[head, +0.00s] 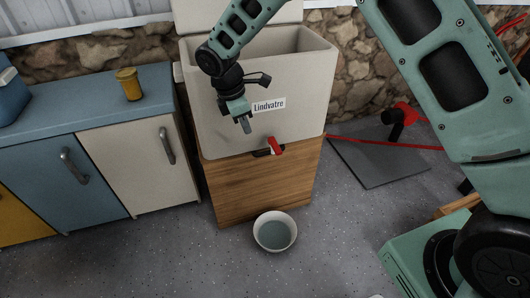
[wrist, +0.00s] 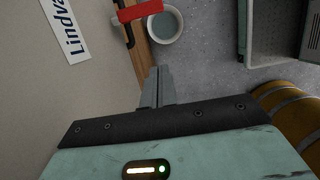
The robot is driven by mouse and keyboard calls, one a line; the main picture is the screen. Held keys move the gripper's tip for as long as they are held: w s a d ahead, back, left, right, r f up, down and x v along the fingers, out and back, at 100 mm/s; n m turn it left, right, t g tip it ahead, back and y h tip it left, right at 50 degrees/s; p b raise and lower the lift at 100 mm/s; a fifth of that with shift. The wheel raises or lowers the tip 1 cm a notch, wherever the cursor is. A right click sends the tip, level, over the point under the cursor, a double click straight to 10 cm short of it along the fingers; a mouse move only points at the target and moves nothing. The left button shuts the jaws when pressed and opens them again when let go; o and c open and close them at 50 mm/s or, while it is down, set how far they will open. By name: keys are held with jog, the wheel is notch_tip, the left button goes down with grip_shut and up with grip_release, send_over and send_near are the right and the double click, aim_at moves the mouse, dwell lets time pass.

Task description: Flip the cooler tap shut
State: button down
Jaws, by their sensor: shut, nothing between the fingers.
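The cooler (head: 230,110) is a large cream box with a "Lindvatre" label (head: 268,104), standing open-topped on a wooden stand (head: 265,185). Its red tap (head: 276,146) sticks out low on the front face. The tap also shows at the top of the wrist view (wrist: 137,14). My gripper (head: 247,126) is shut and empty, in front of the cooler face, to the left of and a little above the tap in the head view. In the wrist view my closed fingers (wrist: 158,88) point toward the tap, with a gap between them and it.
A bowl (head: 274,232) sits on the floor below the tap. Cabinets (head: 90,150) with a yellow jar (head: 129,84) on top stand at the left.

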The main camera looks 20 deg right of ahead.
aim_at(275, 147)
jog(key=shift+w+d+f, duration=0.1)
jog(key=shift+f, duration=0.1)
jog(key=d+f+b, duration=0.3)
jog(key=d+f, duration=0.3)
jog(key=f, duration=0.3)
jog(key=shift+d+f, duration=0.2)
jog(key=shift+f, duration=0.05)
